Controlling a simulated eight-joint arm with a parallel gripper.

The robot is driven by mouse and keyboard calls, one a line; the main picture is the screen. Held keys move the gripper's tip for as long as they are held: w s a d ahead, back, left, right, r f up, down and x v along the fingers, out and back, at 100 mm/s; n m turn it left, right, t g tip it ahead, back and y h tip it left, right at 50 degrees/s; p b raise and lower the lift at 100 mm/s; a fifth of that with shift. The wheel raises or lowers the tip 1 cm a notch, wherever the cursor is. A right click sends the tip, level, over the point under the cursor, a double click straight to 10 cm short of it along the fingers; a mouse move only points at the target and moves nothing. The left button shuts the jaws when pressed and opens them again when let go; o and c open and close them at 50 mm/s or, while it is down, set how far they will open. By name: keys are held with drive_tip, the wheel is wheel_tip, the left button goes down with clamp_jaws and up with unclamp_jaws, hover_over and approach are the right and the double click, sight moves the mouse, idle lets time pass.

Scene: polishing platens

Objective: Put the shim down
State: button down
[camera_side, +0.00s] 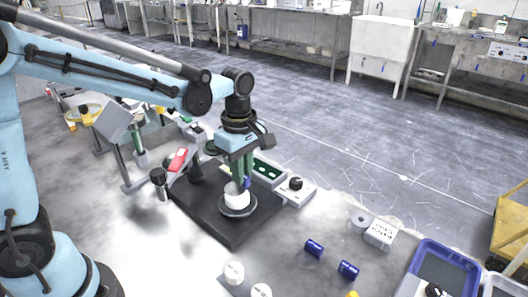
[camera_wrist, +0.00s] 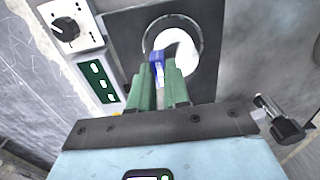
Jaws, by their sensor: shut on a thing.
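My gripper (camera_side: 241,176) points down with its green fingers over the round platen (camera_side: 238,211) of the black machine. It also shows in the wrist view (camera_wrist: 164,82). It is shut on a small blue piece, which I take for the shim (camera_wrist: 157,67); its blue edge shows at the fingertips in the side view (camera_side: 247,183). A white round piece (camera_side: 235,194) sits on the platen, just beside and below the fingertips; it is also in the wrist view (camera_wrist: 180,48). I cannot tell whether the shim touches the white piece or the platen.
A control box with a black knob (camera_side: 296,189) and a green panel (camera_side: 267,169) stand beside the black base (camera_side: 205,211). Two blue pieces (camera_side: 314,248) (camera_side: 347,270) and white round pieces (camera_side: 234,272) lie in front. A blue tray (camera_side: 462,255) is at lower right.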

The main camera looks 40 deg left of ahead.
drive_tip(key=shift+f, duration=0.9)
drive_tip(key=shift+f, duration=0.15)
drive_tip(key=c, duration=1.1)
unclamp_jaws()
wheel_tip(320, 180, up, 12)
drive_tip(key=s+a+f+m+t, duration=0.2)
drive_tip(key=s+f+m+t, duration=0.1)
drive_tip(key=m, duration=0.6)
drive_tip(key=s+a+f+m+t, duration=0.2)
drive_tip(key=s+m, duration=0.4)
drive_tip(key=m, duration=0.3)
drive_tip(key=shift+f+t, duration=0.45)
drive_tip(key=shift+t, duration=0.65)
